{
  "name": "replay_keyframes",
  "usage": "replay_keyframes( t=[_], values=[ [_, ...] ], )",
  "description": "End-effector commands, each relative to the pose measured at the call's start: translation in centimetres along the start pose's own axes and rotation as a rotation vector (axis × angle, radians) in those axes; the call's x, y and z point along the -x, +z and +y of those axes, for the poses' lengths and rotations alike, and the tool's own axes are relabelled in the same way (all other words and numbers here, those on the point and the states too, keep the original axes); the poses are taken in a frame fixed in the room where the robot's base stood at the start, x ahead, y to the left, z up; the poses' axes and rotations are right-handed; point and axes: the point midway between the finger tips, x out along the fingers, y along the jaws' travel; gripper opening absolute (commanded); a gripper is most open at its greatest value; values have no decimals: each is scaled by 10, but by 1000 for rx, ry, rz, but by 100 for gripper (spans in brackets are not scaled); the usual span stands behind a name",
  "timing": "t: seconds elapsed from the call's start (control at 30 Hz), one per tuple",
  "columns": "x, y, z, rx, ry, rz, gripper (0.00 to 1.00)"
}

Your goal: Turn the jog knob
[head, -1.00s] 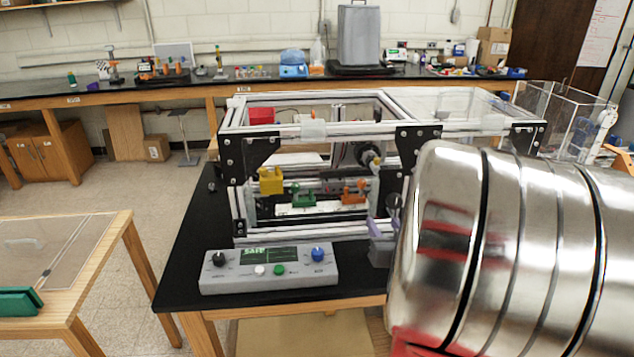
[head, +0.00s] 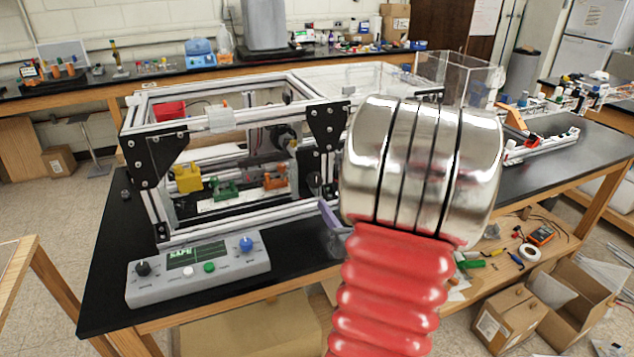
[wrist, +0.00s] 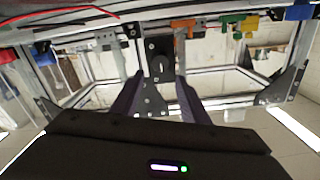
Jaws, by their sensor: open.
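A grey control box (head: 199,272) sits on the front left of the black bench. It has a black knob (head: 143,268) at left, a blue knob (head: 246,244) at right, a green-lit display (head: 195,254) and white and green buttons between. The knob labels are too small to read surely. My gripper (wrist: 160,76) is open and empty in the wrist view, its purple fingers apart. In the head view a purple finger shows right of the box and apart from it; my arm hides the rest. The wrist view, upside down, does not clearly show the box.
An aluminium extrusion frame (head: 162,200) stands behind the box, with a yellow part (head: 187,178), green part (head: 225,189) and orange part (head: 275,180) inside. A clear acrylic box (head: 455,80) stands behind my arm. The bench around the box's front is clear.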

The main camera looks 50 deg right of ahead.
Motion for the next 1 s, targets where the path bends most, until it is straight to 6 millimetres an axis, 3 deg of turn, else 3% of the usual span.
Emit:
replay_keyframes(
  t=[0.8,1.0],
  values=[
    [-115,1,-1,-1,-1,-1,41],
    [-130,0,-1,0,-1,-1,41]
  ],
)
